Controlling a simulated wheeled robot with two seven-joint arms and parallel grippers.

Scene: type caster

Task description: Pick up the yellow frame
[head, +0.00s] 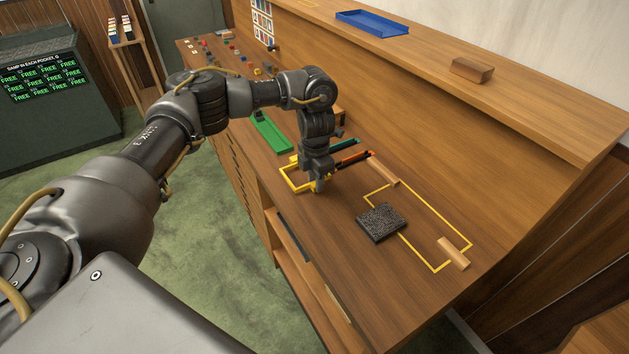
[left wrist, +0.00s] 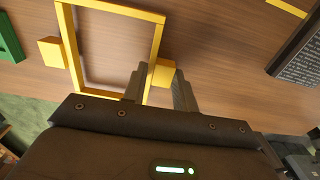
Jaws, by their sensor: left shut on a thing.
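The yellow frame (head: 290,183) is an open rectangle at the left part of the workbench top, partly hidden behind my left gripper (head: 318,188). In the left wrist view the yellow frame (left wrist: 73,45) shows with a block-like yellow tab on each of two opposite sides. My left gripper (left wrist: 158,88) is shut on the right-hand tab, one finger on each side of it. The frame is at or close above the wood; I cannot tell if it touches. My right gripper is not in view.
A green tray (head: 270,133) lies behind the frame. A dark textured block (head: 381,222) sits at a yellow outline (head: 420,259) with wooden bars (head: 453,253) on it. A blue tray (head: 372,23) and a wooden block (head: 472,70) stand on the upper shelf.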

